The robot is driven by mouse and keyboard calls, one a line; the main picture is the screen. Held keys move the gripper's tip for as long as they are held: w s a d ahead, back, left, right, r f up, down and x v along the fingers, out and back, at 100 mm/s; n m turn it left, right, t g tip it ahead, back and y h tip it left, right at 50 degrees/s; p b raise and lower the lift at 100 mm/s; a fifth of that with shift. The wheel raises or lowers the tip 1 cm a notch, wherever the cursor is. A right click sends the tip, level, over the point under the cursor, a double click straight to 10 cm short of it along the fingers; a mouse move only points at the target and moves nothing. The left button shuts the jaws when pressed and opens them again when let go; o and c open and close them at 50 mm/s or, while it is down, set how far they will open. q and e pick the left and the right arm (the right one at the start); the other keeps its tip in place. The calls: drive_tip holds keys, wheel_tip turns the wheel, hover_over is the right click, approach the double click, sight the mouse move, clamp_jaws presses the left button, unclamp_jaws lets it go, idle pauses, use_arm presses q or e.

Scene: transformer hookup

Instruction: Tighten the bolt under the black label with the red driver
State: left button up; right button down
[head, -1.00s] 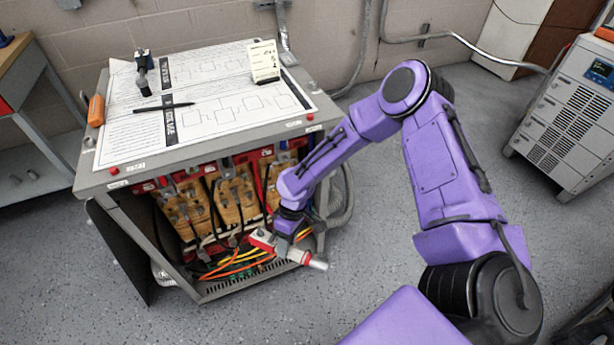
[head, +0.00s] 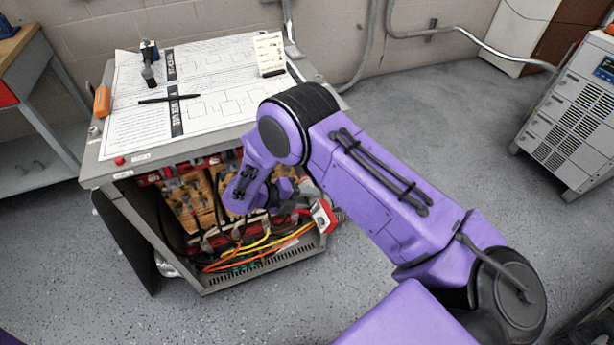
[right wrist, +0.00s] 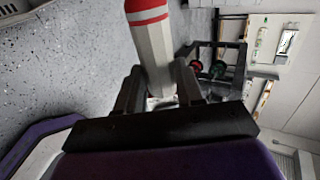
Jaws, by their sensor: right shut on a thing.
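The red driver (head: 323,216) shows as a red and white body at the right side of the cabinet's open front. My right gripper (head: 304,198) is shut on it, partly hidden by my own arm. In the right wrist view the driver (right wrist: 152,48) is a pale faceted body with red bands at its end, between the two fingers (right wrist: 160,92). The transformer cabinet (head: 210,284) stands open at the front, with tan coils (head: 190,205) inside. My arm hides its right part. I cannot make out the bolt or the black label there. My left gripper is out of view.
Yellow and orange cables (head: 255,250) lie low in the cabinet. On its top are paper sheets (head: 215,110), a pen (head: 168,98), an orange-handled tool (head: 102,101) and a small card (head: 269,54). A grey power unit (head: 575,115) stands at right. Floor between is clear.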

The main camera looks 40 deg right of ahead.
sight(301, 183)
drive_tip(key=shift+w, duration=0.15)
drive_tip(key=w+b, duration=0.1)
drive_tip(key=w, duration=0.1)
drive_tip(key=w+d+b, duration=0.1)
drive_tip(key=w+b, duration=0.1)
drive_tip(key=w, duration=0.1)
drive_tip(key=shift+d, duration=0.1)
idle(0.4)
drive_tip(key=shift+r, duration=0.1)
idle(0.4)
drive_tip(key=shift+w+d+b, duration=0.2)
drive_tip(key=shift+w+b, duration=0.5)
drive_tip(key=shift+w, duration=0.1)
idle(0.5)
drive_tip(key=shift+w+d, duration=0.1)
drive_tip(key=shift+w, duration=0.35)
idle(1.8)
